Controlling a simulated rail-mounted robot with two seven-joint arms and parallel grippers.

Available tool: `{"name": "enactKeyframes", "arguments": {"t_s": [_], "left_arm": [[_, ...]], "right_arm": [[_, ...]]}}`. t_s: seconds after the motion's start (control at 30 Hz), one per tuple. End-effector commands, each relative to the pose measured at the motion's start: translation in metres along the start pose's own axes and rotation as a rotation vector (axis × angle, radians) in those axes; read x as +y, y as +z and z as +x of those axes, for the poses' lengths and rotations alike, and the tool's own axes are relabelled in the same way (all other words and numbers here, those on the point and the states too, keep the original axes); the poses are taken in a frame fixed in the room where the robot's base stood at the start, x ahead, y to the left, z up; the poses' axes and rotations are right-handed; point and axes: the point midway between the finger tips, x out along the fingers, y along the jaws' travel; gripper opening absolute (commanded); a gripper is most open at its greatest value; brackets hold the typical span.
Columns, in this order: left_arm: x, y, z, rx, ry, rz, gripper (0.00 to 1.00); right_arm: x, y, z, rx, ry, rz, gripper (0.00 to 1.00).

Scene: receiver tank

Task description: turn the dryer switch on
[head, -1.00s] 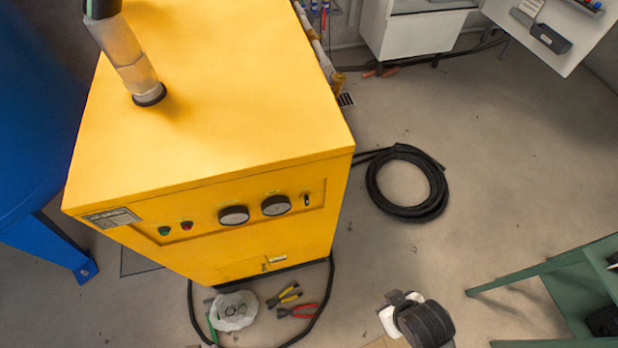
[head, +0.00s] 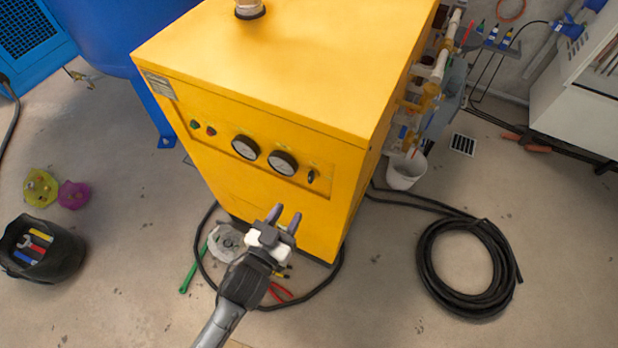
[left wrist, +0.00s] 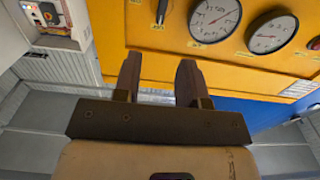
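The yellow dryer (head: 240,70) stands upright in the middle of the head view. The dryer switch (head: 311,176), a small black toggle, sits at the right end of its front panel, beside two round gauges. My left gripper (head: 284,219) is below and left of the switch in the head view, in front of the dryer, open and empty. In the left wrist view the panel appears upside down. The switch (left wrist: 161,12) is at the top edge there, above and between the open fingers (left wrist: 158,82), apart from them. My right gripper is not in view.
A green and a red lamp (head: 211,131) sit left of the gauges (head: 283,163). A black hose coil (head: 466,268) lies on the floor at right. A white bucket (head: 406,171) hangs or stands by the pipes. A black tool bucket (head: 62,255) is at left.

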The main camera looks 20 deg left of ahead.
Motion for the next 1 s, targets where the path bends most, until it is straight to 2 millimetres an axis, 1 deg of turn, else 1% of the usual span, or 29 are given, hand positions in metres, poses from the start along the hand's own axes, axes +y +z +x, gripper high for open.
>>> {"name": "enactKeyframes", "arguments": {"t_s": [0.03, 0.2, 0.4, 0.5, 0.7, 0.83, 1.0], "left_arm": [[0.000, 0.001, 0.010, 0.004, 0.001, 0.001, 0.38], [0.000, 0.002, 0.042, 0.002, 0.000, 0.002, 0.38], [0.000, 0.002, 0.075, 0.001, 0.000, 0.001, 0.38], [0.000, 0.001, 0.088, -0.001, 0.000, 0.001, 0.38], [0.000, 0.001, 0.105, -0.002, 0.001, 0.000, 0.38], [0.000, 0.001, 0.111, -0.002, 0.000, 0.000, 0.38], [0.000, 0.001, 0.112, -0.003, 0.000, 0.000, 0.38]], "right_arm": [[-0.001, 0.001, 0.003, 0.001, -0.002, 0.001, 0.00], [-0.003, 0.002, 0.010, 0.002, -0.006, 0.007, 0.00], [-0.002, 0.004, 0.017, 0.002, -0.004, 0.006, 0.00], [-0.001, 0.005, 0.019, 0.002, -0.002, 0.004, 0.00], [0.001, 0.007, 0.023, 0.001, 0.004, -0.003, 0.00], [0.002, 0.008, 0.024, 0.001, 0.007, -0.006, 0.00], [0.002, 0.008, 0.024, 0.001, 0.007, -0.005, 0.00]]}}
